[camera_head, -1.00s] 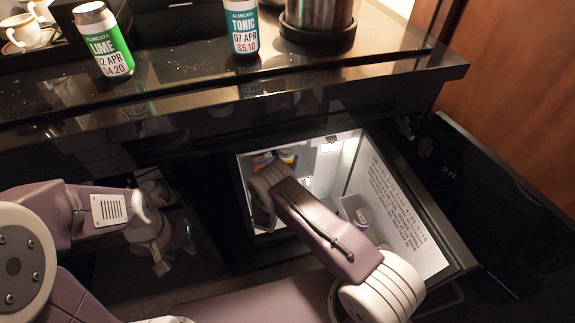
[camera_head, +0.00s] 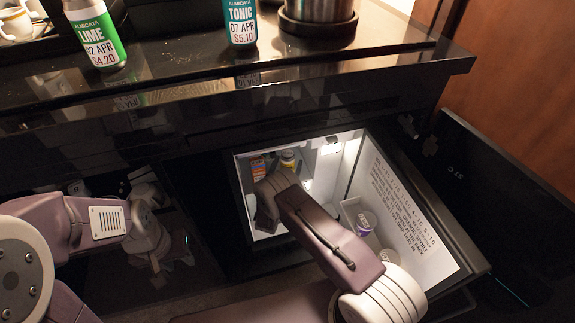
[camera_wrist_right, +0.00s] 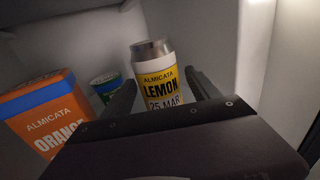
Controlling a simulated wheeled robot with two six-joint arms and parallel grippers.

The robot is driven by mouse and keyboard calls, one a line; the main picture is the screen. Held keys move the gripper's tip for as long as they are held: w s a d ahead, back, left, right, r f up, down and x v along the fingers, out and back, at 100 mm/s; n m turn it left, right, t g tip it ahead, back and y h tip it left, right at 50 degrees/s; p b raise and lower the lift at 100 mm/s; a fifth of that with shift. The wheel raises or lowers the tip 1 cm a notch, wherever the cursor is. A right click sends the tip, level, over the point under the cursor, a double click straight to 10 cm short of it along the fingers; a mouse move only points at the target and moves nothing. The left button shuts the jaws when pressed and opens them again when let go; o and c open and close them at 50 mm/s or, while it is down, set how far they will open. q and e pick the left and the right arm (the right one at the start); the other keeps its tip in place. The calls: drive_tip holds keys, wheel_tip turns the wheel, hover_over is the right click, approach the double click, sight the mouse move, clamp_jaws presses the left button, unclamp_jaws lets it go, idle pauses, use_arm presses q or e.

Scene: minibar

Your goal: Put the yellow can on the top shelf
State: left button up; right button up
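The yellow can (camera_head: 288,159), labelled LEMON with a silver top, stands in the lit open fridge. It also shows in the right wrist view (camera_wrist_right: 160,84). My right gripper (camera_wrist_right: 161,78) has its fingers spread, one on each side of the can; whether they touch it is unclear. In the head view my right arm hides the fridge interior below the can. My left gripper (camera_head: 156,262) hangs low at the left, dark and away from the can; its fingers are hard to make out.
An orange box (camera_wrist_right: 45,118) stands left of the can, with a green can (camera_wrist_right: 105,86) behind. A lime can (camera_head: 97,38) and a tonic can (camera_head: 240,22) stand on the counter (camera_head: 190,62).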

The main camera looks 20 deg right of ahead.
drive_tip(key=shift+r, duration=0.1)
drive_tip(key=shift+s+a+r, duration=0.1)
drive_tip(key=p+v, duration=0.4)
drive_tip(key=v, duration=0.6)
drive_tip(key=shift+s+a, duration=0.15)
drive_tip(key=shift+s, duration=0.1)
drive_tip(key=shift+s+a, duration=0.2)
drive_tip(key=shift+s, duration=0.35)
